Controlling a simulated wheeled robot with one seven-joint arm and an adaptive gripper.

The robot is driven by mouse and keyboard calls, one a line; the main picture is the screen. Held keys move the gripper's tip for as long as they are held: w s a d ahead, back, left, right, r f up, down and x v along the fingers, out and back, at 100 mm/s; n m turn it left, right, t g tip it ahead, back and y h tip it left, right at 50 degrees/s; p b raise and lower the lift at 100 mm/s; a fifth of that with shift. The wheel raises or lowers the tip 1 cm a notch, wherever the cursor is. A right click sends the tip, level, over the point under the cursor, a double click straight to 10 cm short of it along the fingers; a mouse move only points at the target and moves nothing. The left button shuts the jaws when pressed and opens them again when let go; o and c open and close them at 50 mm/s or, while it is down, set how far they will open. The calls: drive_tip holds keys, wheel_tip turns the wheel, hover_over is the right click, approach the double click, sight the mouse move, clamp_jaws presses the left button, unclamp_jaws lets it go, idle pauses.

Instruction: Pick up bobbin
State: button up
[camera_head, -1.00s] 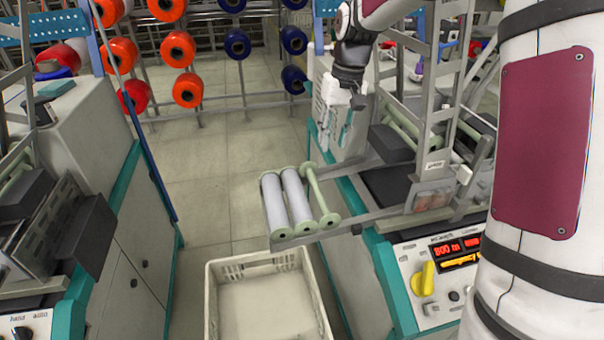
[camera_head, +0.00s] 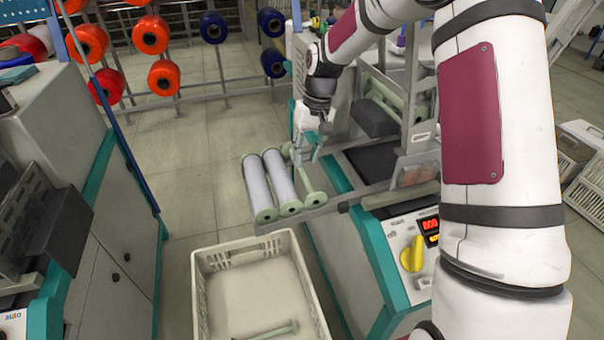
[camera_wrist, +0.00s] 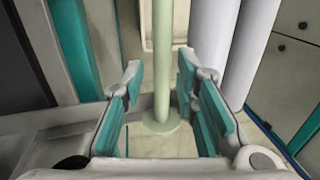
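A bare pale-green bobbin (camera_head: 311,183) lies at the right end of the tilted rack on the machine, beside two white-wound bobbins (camera_head: 258,186) (camera_head: 281,180). My gripper (camera_head: 306,157) is over its far part and hides some of it. In the wrist view my gripper (camera_wrist: 158,76) is open, with one finger on each side of the bare bobbin's shaft (camera_wrist: 162,55) and a gap on both sides. Its round flange (camera_wrist: 161,124) shows between the fingers.
A cream crate (camera_head: 205,280) stands on the floor below the rack, with a pale-green bobbin (camera_head: 265,333) lying in it. The machine's control panel (camera_head: 412,255) is to the right. Orange and blue spools hang behind.

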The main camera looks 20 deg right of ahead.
sight(302, 169)
drive_tip(key=f, duration=0.2)
drive_tip(key=a+f+b, duration=0.1)
drive_tip(key=f, duration=0.1)
drive_tip(key=shift+s+f, duration=0.2)
drive_tip(key=shift+f, duration=0.05)
clamp_jaws()
drive_tip(key=shift+r, duration=0.1)
